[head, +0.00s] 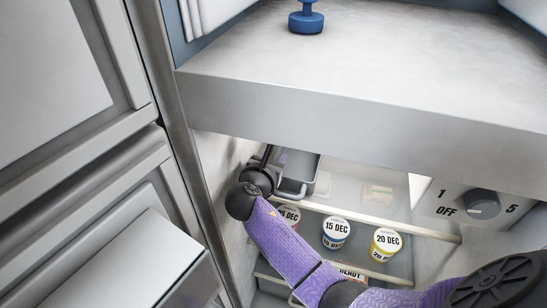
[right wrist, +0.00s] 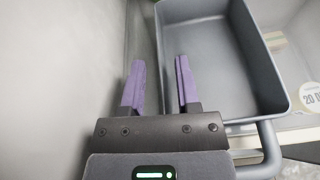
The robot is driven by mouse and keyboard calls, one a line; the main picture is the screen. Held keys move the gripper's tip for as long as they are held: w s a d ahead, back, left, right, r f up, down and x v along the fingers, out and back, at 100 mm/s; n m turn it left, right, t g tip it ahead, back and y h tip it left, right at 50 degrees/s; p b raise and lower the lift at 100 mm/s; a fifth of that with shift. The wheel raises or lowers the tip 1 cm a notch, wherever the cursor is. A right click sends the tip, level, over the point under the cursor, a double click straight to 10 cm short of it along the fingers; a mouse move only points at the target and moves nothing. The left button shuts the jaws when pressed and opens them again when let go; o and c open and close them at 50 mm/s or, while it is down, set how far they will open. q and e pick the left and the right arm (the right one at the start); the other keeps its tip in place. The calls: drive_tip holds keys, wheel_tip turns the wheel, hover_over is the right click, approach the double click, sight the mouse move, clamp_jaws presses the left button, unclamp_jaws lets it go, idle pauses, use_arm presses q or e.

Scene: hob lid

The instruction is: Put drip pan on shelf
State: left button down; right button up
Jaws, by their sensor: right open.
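The drip pan is a grey, deep rectangular pan; in the head view the pan (head: 304,168) sits on the upper level inside the compartment below the counter, at its left side. In the right wrist view the pan (right wrist: 215,50) looks empty, with a bar handle at its near end. My right gripper (head: 265,158) is at the pan's left side. In the right wrist view the gripper (right wrist: 161,70) is open, its purple fingers on either side of the pan's left wall; I cannot tell whether they touch it. My left gripper is out of view.
A shelf (head: 440,236) with a pale front edge crosses the compartment. Lidded tubs, including a blue one (head: 336,229) and a yellow one (head: 386,241), stand below the pan. The compartment's left wall (right wrist: 90,60) is close to the gripper. The counter (head: 370,120) overhangs. A knob (head: 482,204) is at right.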

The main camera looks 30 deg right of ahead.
drive_tip(key=p+v, duration=0.3)
drive_tip(key=v, duration=0.3)
drive_tip(key=shift+s+a+r, duration=0.15)
drive_tip(key=shift+r, duration=0.1)
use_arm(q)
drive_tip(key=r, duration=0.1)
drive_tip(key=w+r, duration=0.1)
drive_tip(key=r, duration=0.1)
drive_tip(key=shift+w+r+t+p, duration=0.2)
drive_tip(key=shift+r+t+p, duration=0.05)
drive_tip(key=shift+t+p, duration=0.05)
use_arm(e)
drive_tip(key=shift+s+a, duration=0.35)
drive_tip(key=shift+a, duration=0.05)
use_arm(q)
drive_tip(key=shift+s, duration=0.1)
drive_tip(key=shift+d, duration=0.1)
